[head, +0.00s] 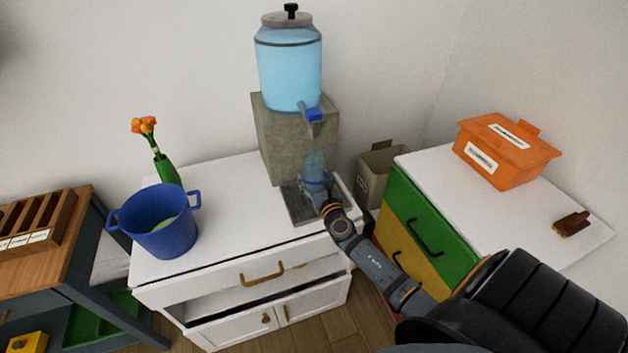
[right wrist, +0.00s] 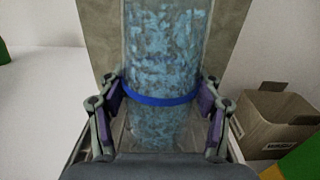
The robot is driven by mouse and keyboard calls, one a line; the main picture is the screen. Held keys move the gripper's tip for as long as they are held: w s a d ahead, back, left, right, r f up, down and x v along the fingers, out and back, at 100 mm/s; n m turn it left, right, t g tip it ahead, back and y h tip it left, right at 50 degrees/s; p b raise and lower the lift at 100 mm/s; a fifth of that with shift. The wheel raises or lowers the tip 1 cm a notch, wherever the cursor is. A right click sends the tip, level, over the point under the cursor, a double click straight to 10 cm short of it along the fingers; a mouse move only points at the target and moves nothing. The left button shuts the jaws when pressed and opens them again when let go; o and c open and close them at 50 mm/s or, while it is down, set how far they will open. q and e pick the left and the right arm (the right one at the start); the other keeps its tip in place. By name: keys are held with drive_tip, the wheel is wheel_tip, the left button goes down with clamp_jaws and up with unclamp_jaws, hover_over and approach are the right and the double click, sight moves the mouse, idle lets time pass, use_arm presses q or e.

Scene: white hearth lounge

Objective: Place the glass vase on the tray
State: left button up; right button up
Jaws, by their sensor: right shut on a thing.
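The glass vase (head: 314,163) is a clear, bluish upright vessel with mottled blue glass and a blue band. It stands over the grey tray (head: 297,212) in front of the stone block. My right gripper (head: 316,184) is shut on the vase. In the right wrist view my gripper's fingers (right wrist: 160,108) press on both sides of the vase (right wrist: 165,55) near its blue band. The vase's base is hidden behind my gripper, so I cannot tell whether it touches the tray. My left gripper is not in view.
A blue-water dispenser (head: 289,70) with a tap stands on the stone block (head: 270,135), above the vase. A blue bucket (head: 165,232) and green vase with orange flowers (head: 166,170) stand left on the white cabinet (head: 225,215). A cardboard box (head: 377,170) and orange box (head: 500,155) are right.

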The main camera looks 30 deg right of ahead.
drive_tip(key=shift+r, duration=0.1)
drive_tip(key=shift+f, duration=0.2)
drive_tip(key=o, duration=1.6)
drive_tip(key=shift+o, duration=0.2)
drive_tip(key=shift+r, duration=0.1)
drive_tip(key=shift+s, duration=0.2)
drive_tip(key=b+v, duration=0.1)
drive_tip(key=v, duration=1)
drive_tip(key=shift+s+a, duration=0.15)
drive_tip(key=shift+a, duration=0.05)
drive_tip(key=shift+s+r, duration=0.1)
drive_tip(key=shift+s, duration=0.1)
